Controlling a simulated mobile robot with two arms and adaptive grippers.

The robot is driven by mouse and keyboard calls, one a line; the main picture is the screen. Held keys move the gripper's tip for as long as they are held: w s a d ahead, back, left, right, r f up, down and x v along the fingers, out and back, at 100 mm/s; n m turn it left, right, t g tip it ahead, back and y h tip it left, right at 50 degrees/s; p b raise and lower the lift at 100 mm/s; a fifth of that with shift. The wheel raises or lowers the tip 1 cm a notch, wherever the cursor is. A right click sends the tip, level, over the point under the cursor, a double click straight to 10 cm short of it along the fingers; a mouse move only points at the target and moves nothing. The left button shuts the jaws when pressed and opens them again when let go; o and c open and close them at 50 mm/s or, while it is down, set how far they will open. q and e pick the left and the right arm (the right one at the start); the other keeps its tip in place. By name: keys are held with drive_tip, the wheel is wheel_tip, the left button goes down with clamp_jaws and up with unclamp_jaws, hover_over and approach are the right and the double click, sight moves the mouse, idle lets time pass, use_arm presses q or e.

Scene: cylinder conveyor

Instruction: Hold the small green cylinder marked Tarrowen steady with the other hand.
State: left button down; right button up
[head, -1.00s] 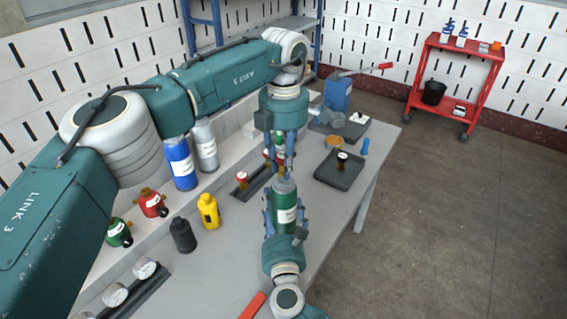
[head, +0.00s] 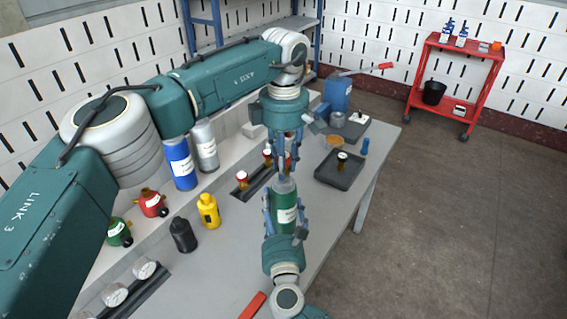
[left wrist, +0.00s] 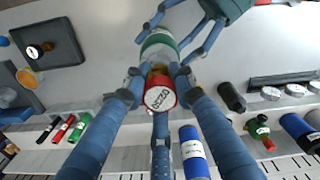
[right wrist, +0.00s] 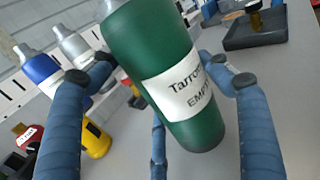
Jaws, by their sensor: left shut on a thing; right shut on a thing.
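My left gripper (head: 284,160) points down over the cylinder's top. It is shut on a red valve with a white round label and brass part (left wrist: 160,92). The valve is at the cylinder's grey neck; I cannot tell whether they touch.
A dark rack (head: 258,180) with red-topped valves lies left of the cylinder. A yellow bottle (head: 208,211), black bottle (head: 183,236) and blue cylinder (head: 181,164) stand further left. A dark tray (head: 331,180) lies behind right.

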use_arm(q)
drive_tip(key=m, duration=0.6)
drive_tip(key=c, duration=1.5)
unclamp_jaws()
drive_tip(key=shift+r, duration=1.2)
drive_tip(key=n, duration=0.5)
drive_tip(key=shift+n, duration=0.6)
